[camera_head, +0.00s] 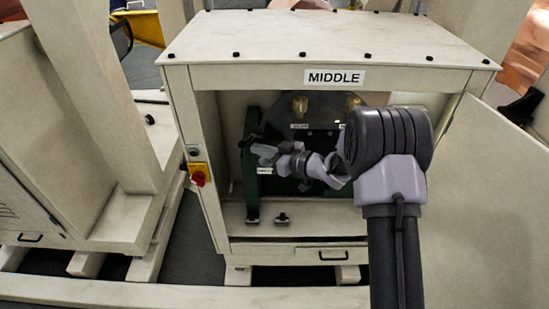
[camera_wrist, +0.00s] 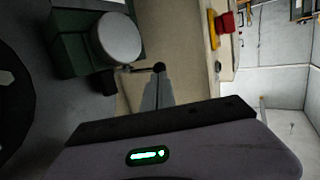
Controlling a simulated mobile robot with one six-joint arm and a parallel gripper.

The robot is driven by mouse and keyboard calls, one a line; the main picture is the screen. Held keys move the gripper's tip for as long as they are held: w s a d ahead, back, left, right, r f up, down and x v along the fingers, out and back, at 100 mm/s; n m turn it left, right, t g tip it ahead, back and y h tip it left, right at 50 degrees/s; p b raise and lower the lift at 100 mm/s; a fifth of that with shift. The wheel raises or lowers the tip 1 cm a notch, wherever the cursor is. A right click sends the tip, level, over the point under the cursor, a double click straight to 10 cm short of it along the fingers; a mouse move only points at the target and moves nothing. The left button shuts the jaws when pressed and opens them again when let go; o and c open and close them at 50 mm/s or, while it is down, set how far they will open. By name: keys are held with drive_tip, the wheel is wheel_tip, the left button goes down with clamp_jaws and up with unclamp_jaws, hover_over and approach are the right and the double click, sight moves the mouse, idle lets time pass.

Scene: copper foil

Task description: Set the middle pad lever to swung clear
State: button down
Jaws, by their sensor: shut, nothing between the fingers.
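The open cabinet with the MIDDLE label (camera_head: 334,77) holds a green post (camera_head: 251,185) at its left side. My arm reaches into it from the right. My gripper (camera_head: 262,152) is by the upper part of that post, with its fingers together and nothing between them. In the wrist view, a thin lever with a black ball knob (camera_wrist: 158,68) sticks out from beside a pale round disc (camera_wrist: 118,38) on a green block (camera_wrist: 72,45). The knob is right at the tips of my gripper (camera_wrist: 159,82); I cannot tell whether they touch. The lever is hidden in the head view.
A red knob on a yellow plate (camera_head: 198,176) sits on the cabinet's left front post; it also shows in the wrist view (camera_wrist: 224,23). The open door (camera_head: 490,190) stands at the right. Small brass parts (camera_head: 300,104) and a dark disc are behind my arm.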

sight(244, 145)
drive_tip(key=shift+b+x, duration=0.35)
drive_tip(key=shift+x, duration=1.2)
